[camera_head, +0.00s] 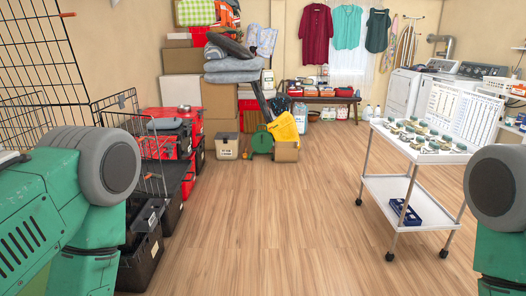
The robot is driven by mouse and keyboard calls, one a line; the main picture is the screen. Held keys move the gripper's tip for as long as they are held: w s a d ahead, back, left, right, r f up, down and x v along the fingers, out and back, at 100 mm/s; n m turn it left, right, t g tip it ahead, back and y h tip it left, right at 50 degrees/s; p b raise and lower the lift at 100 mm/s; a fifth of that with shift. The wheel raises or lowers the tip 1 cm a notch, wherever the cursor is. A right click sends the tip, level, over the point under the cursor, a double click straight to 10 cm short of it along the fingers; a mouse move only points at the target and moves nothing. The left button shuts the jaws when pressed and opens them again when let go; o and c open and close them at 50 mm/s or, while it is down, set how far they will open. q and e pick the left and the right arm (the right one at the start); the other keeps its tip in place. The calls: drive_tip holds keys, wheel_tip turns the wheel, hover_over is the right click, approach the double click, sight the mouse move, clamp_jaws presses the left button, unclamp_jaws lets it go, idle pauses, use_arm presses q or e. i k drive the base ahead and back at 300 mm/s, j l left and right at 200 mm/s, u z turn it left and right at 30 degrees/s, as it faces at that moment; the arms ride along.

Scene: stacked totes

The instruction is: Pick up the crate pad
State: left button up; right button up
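Several grey, flat, cushion-like pads (232,77) lie piled on top of stacked boxes at the back, left of centre. A darker grey pad (231,44) leans tilted on top of the pile. I cannot tell which of these, if any, is the crate pad. They are far from me, across the floor. Only green arm links and grey round joints of mine show at the lower left and right edges. Neither of my grippers is in view.
A black wire crate (120,104) and red and black totes (173,137) line the left side. A white cart (395,185) with small jars stands at right. The middle wooden floor (275,220) is clear.

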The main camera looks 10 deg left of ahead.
sight(165, 123)
drive_tip(key=i+u, duration=0.1)
drive_tip(key=i, duration=0.85)
drive_tip(key=i+l+u, duration=0.1)
drive_tip(key=i+l, duration=0.15)
drive_tip(key=i, duration=0.75)
drive_tip(key=i+l+u, duration=0.2)
drive_tip(key=i+u, duration=0.3)
drive_tip(key=i+l+u, duration=0.95)
drive_tip(key=i+l+z, duration=0.2)
drive_tip(key=i, duration=0.2)
drive_tip(key=i+l+z, duration=0.25)
drive_tip(key=i, duration=0.2)
drive_tip(key=i+z, duration=0.2)
drive_tip(key=i, duration=0.25)
